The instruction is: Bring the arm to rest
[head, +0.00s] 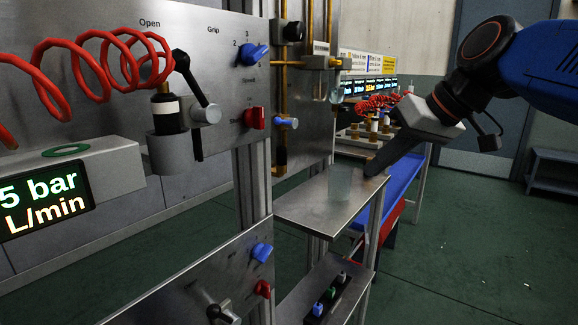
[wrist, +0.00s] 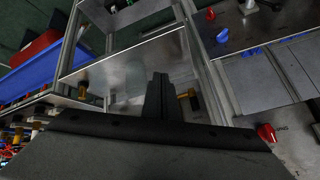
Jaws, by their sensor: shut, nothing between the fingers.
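My arm, blue and black, reaches in from the upper right in the head view. My gripper (head: 372,170) points down and to the left, with its dark fingers together and empty. Its tips show near the far right part of a metal shelf (head: 300,212); I cannot tell the exact gap between them. In the wrist view, the closed fingers of my gripper (wrist: 159,82) show in front of the same shelf (wrist: 125,62).
A translucent cylinder (head: 341,183) stands on the shelf, left of my fingertips. A panel with a blue knob (head: 254,54) and a red knob (head: 254,118) rises at left. A blue bench (head: 404,190) stands behind the shelf. Green floor (head: 480,240) is open at right.

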